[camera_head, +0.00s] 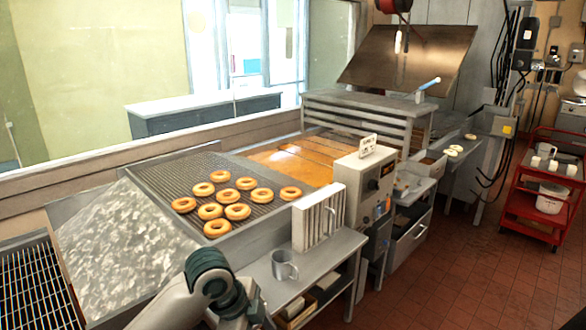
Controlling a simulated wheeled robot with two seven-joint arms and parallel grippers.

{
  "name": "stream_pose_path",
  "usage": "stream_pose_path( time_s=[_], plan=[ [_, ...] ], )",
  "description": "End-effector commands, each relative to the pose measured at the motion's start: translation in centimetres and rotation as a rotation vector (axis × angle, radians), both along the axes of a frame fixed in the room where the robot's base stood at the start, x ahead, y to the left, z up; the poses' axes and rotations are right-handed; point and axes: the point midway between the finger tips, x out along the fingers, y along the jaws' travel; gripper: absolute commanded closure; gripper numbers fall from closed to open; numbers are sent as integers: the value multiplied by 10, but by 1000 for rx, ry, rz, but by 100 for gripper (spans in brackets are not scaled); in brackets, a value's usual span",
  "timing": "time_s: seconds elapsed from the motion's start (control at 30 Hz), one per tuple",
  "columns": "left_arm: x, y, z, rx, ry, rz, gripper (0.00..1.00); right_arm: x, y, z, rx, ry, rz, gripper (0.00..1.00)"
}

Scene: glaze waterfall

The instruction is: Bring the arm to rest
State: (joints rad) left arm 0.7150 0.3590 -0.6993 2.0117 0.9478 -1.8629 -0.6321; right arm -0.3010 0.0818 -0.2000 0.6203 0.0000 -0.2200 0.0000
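One of my arms, white-grey with dark green joints, comes in at the bottom edge left of the middle. It bends at a joint and runs down out of the picture. It seems to be my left arm. No fingers of either gripper show, so I cannot see what they hold. My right arm is not in view. The arm stands in front of the metal side table (335,254), and I cannot tell whether it touches anything.
Several ring doughnuts (238,211) lie on a wire rack (160,176) beside an orange glaze bath (290,165). A metal mug (284,266) stands on the side table near my arm. A red cart (525,222) stands at the right. The tiled floor (470,270) is clear.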

Motion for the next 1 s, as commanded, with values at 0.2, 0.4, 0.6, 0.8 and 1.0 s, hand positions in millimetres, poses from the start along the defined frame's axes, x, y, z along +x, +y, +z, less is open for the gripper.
stream_pose_path(
  time_s=[0.2,0.4,0.6,0.8,1.0],
  plan=[
    [-34,-7,-50,-99,42,201,35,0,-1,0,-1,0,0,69],
    [-65,-1,-87,-170,77,413,35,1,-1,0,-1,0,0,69],
    [-101,16,-121,-214,115,643,35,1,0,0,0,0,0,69],
    [-143,45,-152,-226,145,888,35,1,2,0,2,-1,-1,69],
    [-193,84,-177,-203,160,1134,35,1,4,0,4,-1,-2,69]
  ],
)
